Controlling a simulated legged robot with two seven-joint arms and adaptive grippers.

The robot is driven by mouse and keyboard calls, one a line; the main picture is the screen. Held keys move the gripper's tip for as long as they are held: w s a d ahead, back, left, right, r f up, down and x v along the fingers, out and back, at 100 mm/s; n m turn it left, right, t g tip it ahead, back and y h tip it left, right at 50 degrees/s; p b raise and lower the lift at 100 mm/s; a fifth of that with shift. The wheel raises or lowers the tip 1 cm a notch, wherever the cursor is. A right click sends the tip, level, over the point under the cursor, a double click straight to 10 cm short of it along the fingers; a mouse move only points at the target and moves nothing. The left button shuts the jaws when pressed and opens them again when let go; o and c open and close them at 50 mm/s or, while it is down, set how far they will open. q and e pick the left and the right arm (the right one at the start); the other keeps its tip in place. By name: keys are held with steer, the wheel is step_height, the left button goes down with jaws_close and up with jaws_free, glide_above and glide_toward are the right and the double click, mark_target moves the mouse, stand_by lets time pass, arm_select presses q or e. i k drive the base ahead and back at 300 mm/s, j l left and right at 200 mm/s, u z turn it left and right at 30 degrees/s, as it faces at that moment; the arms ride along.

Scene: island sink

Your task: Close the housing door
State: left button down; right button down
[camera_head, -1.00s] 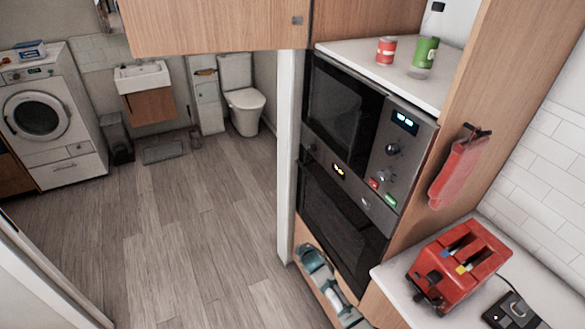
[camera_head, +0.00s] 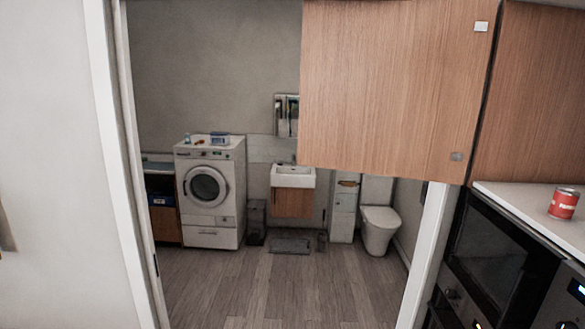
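A wooden cabinet door (camera_head: 390,85) hangs wide open at the upper right, swung out to the left from the wooden cabinet (camera_head: 535,100). Small metal hinge plates show near its right edge. It stands in front of part of the doorway and the bathroom beyond. I cannot tell whether this is the housing door. Neither of my grippers is in view.
A white door frame (camera_head: 128,170) stands at the left. Free wooden floor (camera_head: 270,290) leads to a washing machine (camera_head: 210,190), a sink (camera_head: 293,177) and a toilet (camera_head: 379,228). A built-in oven (camera_head: 500,260) and a red can (camera_head: 563,204) on a white shelf are at the right.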

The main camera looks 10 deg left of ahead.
mark_target(389, 88)
steer(key=i+u, duration=0.35)
steer(key=i, duration=0.2)
steer(key=i+l+u, duration=0.15)
steer(key=i+u, duration=0.25)
steer(key=i, duration=0.1)
